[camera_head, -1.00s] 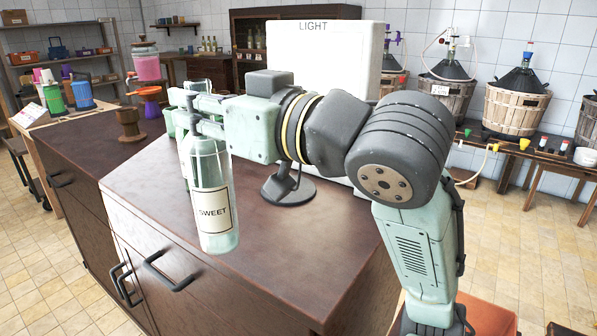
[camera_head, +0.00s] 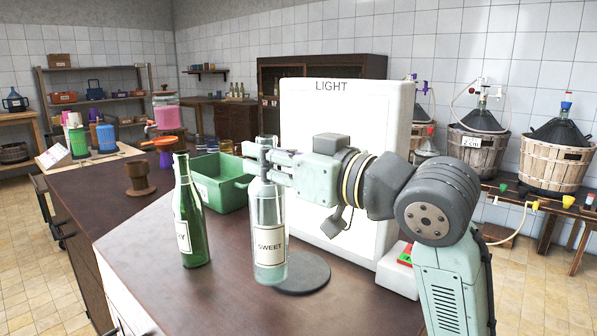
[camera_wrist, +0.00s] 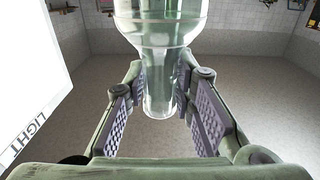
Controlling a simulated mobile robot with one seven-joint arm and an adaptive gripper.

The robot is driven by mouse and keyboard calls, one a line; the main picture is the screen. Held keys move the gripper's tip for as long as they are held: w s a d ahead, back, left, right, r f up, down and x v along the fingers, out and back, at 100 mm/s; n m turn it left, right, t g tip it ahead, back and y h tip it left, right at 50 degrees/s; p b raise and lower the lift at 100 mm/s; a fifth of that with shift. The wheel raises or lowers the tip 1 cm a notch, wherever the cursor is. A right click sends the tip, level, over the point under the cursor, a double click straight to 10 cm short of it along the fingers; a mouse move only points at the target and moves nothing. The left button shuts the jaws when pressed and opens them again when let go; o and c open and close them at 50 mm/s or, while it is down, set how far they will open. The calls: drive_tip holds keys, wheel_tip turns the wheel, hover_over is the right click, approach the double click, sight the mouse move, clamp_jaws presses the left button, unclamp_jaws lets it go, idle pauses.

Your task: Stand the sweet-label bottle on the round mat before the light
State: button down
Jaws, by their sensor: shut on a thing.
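The clear sweet-label bottle (camera_head: 269,228) is upright, with a "SWEET" label low on its front. My gripper (camera_head: 262,158) is shut around its neck from the right; the wrist view shows the neck (camera_wrist: 160,95) between both finger pads. The round dark mat (camera_head: 312,272) lies on the counter before the white light panel (camera_head: 345,120) marked "LIGHT". The bottle's base overlaps the mat's left part in the head view. I cannot tell whether the base touches anything or hangs just above. The bottle hides the mat's left edge.
A green bottle (camera_head: 188,220), its label partly turned away, stands on the counter left of the held one. A green crate (camera_head: 222,190) is behind them. A brown wooden spool-like piece (camera_head: 139,180) stands farther left. A small box with red and green tops (camera_head: 400,268) is right of the mat.

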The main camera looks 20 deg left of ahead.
drive_tip(key=w+d+f+p, duration=0.1)
drive_tip(key=w+f, duration=0.3)
drive_tip(key=w, duration=0.5)
drive_tip(key=shift+f+p, duration=0.15)
drive_tip(key=shift+p, duration=0.55)
drive_tip(key=shift+d, duration=0.1)
drive_tip(key=shift+f, duration=0.2)
drive_tip(key=c, duration=1.3)
unclamp_jaws()
drive_tip(key=shift+c, duration=0.2)
